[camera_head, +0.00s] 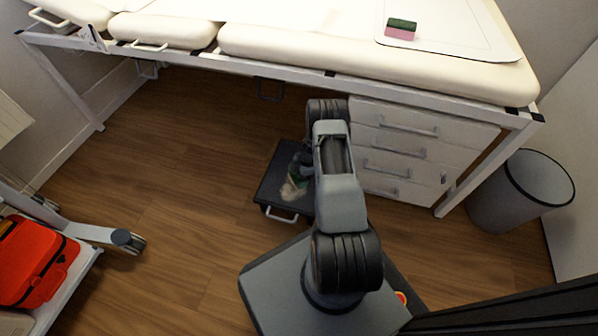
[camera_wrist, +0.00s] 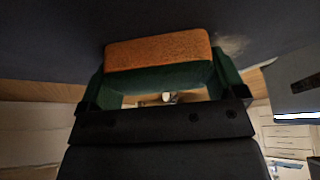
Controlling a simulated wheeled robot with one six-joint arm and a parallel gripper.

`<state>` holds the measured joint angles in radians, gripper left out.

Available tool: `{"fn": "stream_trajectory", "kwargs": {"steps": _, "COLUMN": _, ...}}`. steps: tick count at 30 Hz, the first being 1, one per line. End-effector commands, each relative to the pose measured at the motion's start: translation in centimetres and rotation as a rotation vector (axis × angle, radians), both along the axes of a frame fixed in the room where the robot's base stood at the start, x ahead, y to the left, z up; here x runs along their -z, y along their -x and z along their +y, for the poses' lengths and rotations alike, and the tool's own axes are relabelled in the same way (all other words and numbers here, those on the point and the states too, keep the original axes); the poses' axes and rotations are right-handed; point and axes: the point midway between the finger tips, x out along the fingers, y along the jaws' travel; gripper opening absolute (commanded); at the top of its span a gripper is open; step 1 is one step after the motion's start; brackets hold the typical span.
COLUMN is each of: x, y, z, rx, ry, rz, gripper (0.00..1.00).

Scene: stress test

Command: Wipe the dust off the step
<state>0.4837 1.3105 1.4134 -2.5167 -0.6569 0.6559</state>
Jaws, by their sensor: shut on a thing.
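The step (camera_head: 271,183) is a low dark platform with a light handle, on the floor under the bed's front edge. A pale tan dust patch (camera_head: 291,191) lies on its top; a faint smear of dust (camera_wrist: 232,44) also shows in the wrist view on the dark step surface (camera_wrist: 60,40). My gripper (camera_head: 299,170) is down over the step. In the wrist view my gripper (camera_wrist: 163,78) is shut on an orange and green sponge (camera_wrist: 157,50), close to the dust. I cannot tell if the sponge touches the step. My arm hides the step's right part.
The padded bed (camera_head: 270,45) carries a pink and green block (camera_head: 400,29) on its top. A drawer unit (camera_head: 410,150) stands right of the step, with a grey bin (camera_head: 510,200) beyond. A cart with a red case (camera_head: 35,260) is at left. Floor left of the step is clear.

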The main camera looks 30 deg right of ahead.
Motion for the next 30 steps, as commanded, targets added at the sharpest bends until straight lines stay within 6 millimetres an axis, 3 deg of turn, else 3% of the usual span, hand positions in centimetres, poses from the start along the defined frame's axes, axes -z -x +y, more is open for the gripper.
{"fn": "stream_trajectory", "kwargs": {"steps": 12, "x": 0.3, "y": 2.7, "z": 2.7, "rx": -0.003, "ry": -0.010, "rz": 0.019, "gripper": 0.70}}
{"fn": "stream_trajectory", "kwargs": {"steps": 30, "x": 0.1, "y": 5.1, "z": 5.2, "rx": -0.003, "ry": -0.011, "rz": 0.018, "gripper": 0.70}}
